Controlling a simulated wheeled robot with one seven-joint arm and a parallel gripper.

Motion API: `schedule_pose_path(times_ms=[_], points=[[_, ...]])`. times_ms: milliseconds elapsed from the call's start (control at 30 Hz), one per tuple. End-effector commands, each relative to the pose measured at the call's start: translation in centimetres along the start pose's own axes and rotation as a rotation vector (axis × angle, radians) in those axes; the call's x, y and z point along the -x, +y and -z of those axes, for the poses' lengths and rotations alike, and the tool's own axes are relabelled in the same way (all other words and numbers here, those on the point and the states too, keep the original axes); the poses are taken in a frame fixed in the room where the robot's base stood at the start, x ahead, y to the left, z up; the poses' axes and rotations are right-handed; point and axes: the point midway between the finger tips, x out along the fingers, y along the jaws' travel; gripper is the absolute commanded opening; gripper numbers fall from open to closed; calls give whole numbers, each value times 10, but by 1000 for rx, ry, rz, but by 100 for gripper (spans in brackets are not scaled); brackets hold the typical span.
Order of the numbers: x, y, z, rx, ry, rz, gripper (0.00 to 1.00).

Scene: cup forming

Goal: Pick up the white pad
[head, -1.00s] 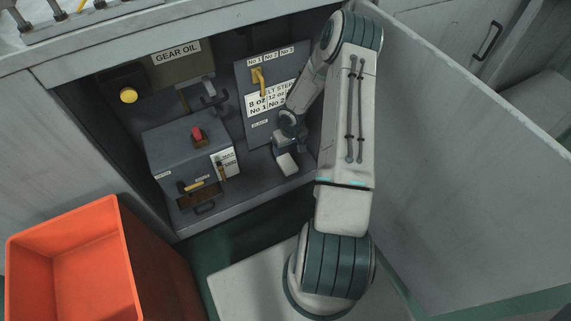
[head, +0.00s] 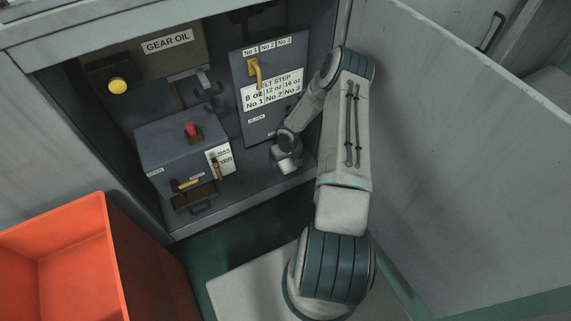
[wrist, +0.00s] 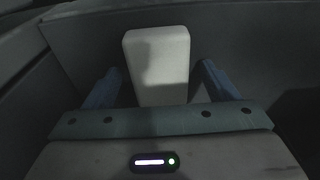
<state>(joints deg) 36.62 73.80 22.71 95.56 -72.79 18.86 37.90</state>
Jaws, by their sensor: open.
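The white pad (wrist: 158,65) is a pale rounded block standing between the two blue fingers of my gripper (wrist: 160,85) in the wrist view. Gaps show on both sides, so the fingers are open around it and not pressed on it. The pad's near end is hidden behind the gripper body. In the head view the pad (head: 289,167) shows as a small white patch at the front of my gripper, on the cabinet floor near its right side.
A grey box with a red knob (head: 191,129) and a small drawer stands left of my gripper. A panel with a yellow lever (head: 254,72) is behind it. The cabinet's open door (head: 450,150) is at the right. An orange bin (head: 60,240) stands at the front left.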

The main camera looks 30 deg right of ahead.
Motion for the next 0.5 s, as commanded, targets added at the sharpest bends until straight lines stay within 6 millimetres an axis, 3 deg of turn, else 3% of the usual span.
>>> schedule_pose_path(times_ms=[167, 333, 500], points=[[1, 0, 0, 0, 0, 0, 80], [1, 0, 0, 0, 0, 0, 33], [1, 0, 0, 1, 0, 0, 32]])
